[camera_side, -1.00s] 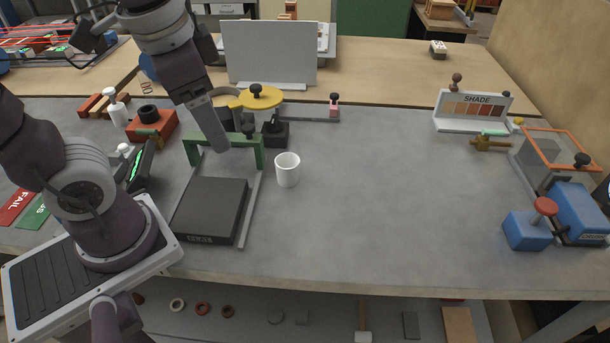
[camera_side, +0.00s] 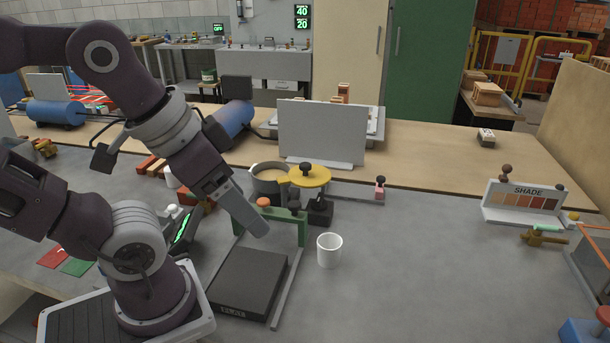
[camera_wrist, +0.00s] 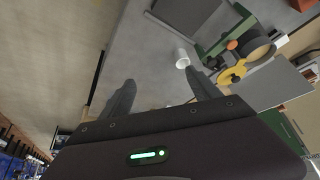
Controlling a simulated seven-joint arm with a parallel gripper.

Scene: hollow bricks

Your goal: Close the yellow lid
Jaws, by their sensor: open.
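The yellow lid (camera_side: 311,176) is a round disc with a black knob on top. In the side view it sits out to the right of a round tan pot (camera_side: 268,186), whose top shows open. A black block stands below the lid. The lid also shows in the wrist view (camera_wrist: 234,72), at the upper right beside the pot (camera_wrist: 262,52). My gripper (camera_side: 258,228) points down to the front left of the lid, apart from it, near a green frame. In the wrist view my gripper (camera_wrist: 160,78) has its two fingers spread with nothing between them.
The green frame (camera_side: 301,229) stands behind a black flat block (camera_side: 248,282). A white cup (camera_side: 329,251) stands to its right. A grey upright panel (camera_side: 322,132) is behind the lid. A shade card (camera_side: 522,203) is at the right. The middle right of the table is clear.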

